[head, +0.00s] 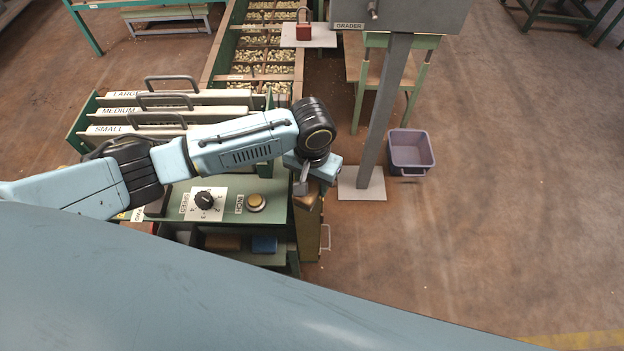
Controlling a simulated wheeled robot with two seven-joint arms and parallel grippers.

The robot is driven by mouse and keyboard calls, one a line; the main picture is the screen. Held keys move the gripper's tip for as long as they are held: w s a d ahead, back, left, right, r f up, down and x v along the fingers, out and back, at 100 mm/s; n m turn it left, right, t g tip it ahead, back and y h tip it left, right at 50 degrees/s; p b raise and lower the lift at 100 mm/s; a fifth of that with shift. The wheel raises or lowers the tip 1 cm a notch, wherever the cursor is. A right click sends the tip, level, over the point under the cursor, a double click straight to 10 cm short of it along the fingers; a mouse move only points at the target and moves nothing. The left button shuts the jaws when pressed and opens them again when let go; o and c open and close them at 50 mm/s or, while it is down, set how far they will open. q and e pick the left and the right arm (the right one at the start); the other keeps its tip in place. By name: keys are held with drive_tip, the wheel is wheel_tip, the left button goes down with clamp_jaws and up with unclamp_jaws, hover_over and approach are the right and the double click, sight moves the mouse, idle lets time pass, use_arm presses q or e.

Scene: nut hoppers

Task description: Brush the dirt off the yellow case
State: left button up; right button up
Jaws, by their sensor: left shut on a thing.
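My left gripper (303,184) reaches over the right end of the green console and points down. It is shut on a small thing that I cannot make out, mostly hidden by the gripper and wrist. Just below it, a narrow brownish-yellow case (309,232) stands upright against the console's right side, with a light handle on its right face. The gripper is at or just above the top of the case; I cannot tell whether they touch. Any dirt on the case is too small to tell. My right gripper is not in view.
The green console (275,187) carries a speed dial (205,198) and a button (256,202). Labelled panels with handles (172,97) stand behind my arm. A grey grader post (381,120) rises right of the gripper, beside a grey-purple bin (411,152). The floor at right is clear.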

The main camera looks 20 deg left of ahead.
use_arm(q)
drive_tip(key=shift+f, duration=0.85)
